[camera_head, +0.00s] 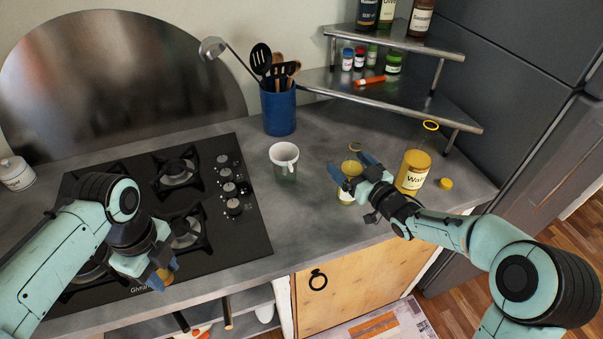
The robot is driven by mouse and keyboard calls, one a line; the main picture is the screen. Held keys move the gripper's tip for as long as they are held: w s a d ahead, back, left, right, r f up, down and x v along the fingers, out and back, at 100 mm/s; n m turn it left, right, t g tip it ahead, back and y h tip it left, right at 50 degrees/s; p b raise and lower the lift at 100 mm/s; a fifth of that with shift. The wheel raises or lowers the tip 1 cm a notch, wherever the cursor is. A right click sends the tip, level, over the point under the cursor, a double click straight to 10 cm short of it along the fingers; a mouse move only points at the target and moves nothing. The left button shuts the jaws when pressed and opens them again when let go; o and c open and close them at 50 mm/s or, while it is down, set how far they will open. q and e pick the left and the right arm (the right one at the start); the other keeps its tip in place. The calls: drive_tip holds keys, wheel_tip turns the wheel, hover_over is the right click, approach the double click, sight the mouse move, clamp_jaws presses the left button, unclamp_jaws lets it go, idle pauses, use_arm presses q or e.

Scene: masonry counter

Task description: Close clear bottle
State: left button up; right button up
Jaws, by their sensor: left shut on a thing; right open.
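The clear bottle (346,196) stands upright on the counter, with yellowish contents and a pale label low down. Its open-looking rim (355,146) shows above my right gripper (352,176). The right gripper's blue fingers are open around the bottle's body; I cannot tell whether they touch it. My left gripper (162,271) is shut on a small brownish cap (166,275), mostly hidden by the fingers, above the front edge of the stove. A yellow bottle (412,173) stands right of the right gripper, with its top open. A yellow cap (445,184) lies beside it.
A corner shelf (400,95) with jars and bottles rises at the back right. The stove (245,238) fills the left. The counter's front middle is clear.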

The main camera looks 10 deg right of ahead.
use_arm(q)
drive_tip(key=shift+w+r, duration=0.1)
drive_tip(key=shift+r, duration=0.1)
use_arm(e)
drive_tip(key=shift+w+a, duration=0.2)
drive_tip(key=shift+w, duration=0.4)
drive_tip(key=shift+s, duration=0.1)
